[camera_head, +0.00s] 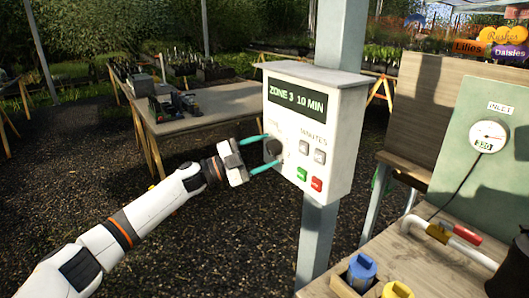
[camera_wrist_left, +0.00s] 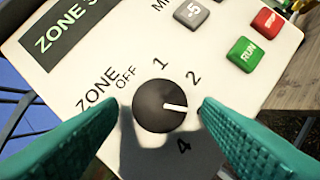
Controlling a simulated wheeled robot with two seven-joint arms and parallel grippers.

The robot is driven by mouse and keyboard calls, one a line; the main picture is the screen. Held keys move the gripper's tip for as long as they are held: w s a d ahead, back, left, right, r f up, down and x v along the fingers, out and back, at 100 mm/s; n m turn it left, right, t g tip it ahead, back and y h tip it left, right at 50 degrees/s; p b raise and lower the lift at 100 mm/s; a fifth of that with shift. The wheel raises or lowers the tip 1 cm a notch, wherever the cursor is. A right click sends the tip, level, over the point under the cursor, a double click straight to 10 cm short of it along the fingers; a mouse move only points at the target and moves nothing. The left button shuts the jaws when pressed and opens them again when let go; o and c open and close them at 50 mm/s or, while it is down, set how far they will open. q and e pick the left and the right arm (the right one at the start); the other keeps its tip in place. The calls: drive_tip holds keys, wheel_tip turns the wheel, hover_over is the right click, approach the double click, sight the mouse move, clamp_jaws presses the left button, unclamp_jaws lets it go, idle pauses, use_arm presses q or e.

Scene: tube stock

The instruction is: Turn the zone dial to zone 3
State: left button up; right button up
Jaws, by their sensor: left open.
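The controller box (camera_head: 330,120) is mounted on a grey post, and its display (camera_head: 297,98) reads "ZONE 3 10 MIN". The round black zone dial (camera_head: 273,147) sits low on the left of its face. In the left wrist view the dial (camera_wrist_left: 163,106) has its white pointer aimed right, between the 2 and 4 marks; the 3 label is hidden behind a finger. My left gripper (camera_head: 270,152) is open at the panel, its teal fingers on either side of the dial. In the wrist view a gap shows between each finger and the dial. My right gripper is not in view.
Grey buttons, a green RUN button (camera_head: 302,174) and a red button (camera_head: 316,184) lie right of the dial. A table (camera_head: 205,112) stands behind.

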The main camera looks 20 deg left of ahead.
use_arm(q)
drive_tip(key=b+v, duration=0.2)
drive_tip(key=v, duration=0.9)
drive_tip(key=shift+s+a+b, duration=0.15)
drive_tip(key=shift+s+b, duration=0.05)
drive_tip(key=shift+b, duration=0.15)
drive_tip(key=shift+f, duration=0.2)
